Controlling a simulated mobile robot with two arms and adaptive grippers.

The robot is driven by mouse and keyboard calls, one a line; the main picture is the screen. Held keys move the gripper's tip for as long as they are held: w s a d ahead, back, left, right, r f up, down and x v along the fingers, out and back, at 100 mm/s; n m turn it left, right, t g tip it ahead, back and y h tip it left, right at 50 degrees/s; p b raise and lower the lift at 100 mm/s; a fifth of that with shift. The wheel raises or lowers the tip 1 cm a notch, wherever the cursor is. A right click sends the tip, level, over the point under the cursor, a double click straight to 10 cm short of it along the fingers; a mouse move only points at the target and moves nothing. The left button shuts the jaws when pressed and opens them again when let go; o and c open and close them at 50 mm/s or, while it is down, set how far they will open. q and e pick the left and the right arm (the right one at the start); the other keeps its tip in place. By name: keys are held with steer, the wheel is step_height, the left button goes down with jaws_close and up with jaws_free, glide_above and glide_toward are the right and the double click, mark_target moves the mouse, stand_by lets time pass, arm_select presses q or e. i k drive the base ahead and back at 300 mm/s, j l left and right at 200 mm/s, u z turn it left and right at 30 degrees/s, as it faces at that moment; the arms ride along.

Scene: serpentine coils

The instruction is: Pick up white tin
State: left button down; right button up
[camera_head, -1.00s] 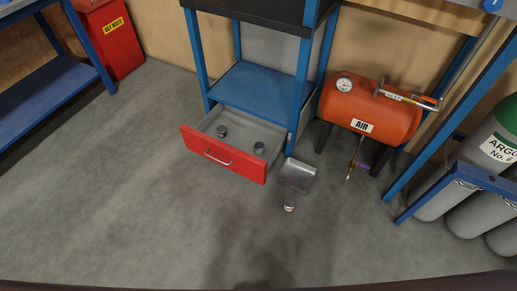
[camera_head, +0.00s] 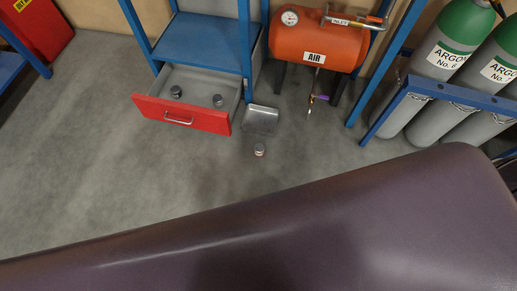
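A small light-coloured tin (camera_head: 259,150) stands on the grey floor in the head view, a little in front of a grey metal scoop or tray (camera_head: 260,122). It is small in view, and I cannot read its label or be sure that it is the white tin. Two small dark round containers, one at the left (camera_head: 176,92) and one at the right (camera_head: 217,100), are in an open drawer (camera_head: 182,115) with a red front. Neither of my grippers is in view.
The drawer juts out below a blue-framed bench (camera_head: 208,42). An orange air tank (camera_head: 315,45) stands right of it. Grey-green argon cylinders (camera_head: 442,55) stand behind a blue rail (camera_head: 460,95) at the far right. The floor (camera_head: 90,150) at left is clear.

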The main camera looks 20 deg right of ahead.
mark_target(218, 99)
steer(key=i+j+z, duration=0.15)
steer(key=i+j, duration=0.2)
steer(key=i+j+z, duration=0.15)
steer(key=i+j, duration=0.2)
steer(key=i+j+z, duration=0.15)
steer(key=i+j, duration=0.2)
steer(key=j, duration=0.25)
steer(key=i+j+z, duration=0.15)
steer(key=i+j, duration=0.15)
steer(key=j, duration=0.2)
